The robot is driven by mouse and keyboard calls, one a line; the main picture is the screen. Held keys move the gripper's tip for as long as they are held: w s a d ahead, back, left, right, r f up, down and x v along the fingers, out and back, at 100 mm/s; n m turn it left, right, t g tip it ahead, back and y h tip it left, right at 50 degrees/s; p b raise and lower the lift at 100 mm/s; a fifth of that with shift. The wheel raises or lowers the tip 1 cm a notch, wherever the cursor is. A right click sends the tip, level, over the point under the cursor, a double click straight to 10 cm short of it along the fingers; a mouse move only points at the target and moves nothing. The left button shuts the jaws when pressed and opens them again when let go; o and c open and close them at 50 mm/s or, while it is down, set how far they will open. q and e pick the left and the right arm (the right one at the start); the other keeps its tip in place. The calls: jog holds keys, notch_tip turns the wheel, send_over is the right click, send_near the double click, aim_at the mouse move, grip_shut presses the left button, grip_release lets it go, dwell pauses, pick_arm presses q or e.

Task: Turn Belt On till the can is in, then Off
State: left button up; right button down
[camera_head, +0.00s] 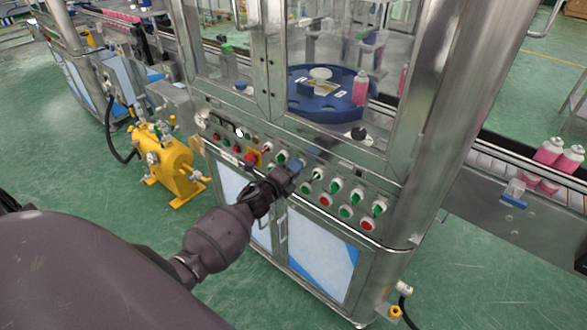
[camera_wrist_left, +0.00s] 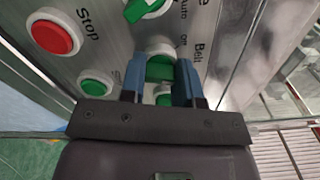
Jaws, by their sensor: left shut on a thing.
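My left gripper (camera_head: 297,166) is at the front control panel, its fingertips on a knob there. Pink cans (camera_head: 548,152) stand on the conveyor (camera_head: 500,161) at the right, outside the machine. Another pink can (camera_head: 360,88) stands at the blue star wheel (camera_head: 310,105) behind the glass. My right gripper is not in view.
Other green knobs and red buttons (camera_head: 326,200) sit close around the gripper on the panel. A red Stop button (camera_wrist_left: 54,36) shows in the left wrist view. A yellow pump unit (camera_head: 170,165) stands on the green floor at left.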

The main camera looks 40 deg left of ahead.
pick_arm(q)
jog(key=shift+f+n+p, duration=0.1)
jog(key=shift+n+p, duration=1.25)
jog(key=shift+n, duration=3.45)
jog(key=o, duration=0.9)
jog(key=shift+s, duration=0.1)
jog(key=shift+s+a, duration=0.2)
jog(key=shift+s, duration=2.45)
jog(key=shift+s+a, duration=0.2)
jog(key=shift+s, duration=2.45)
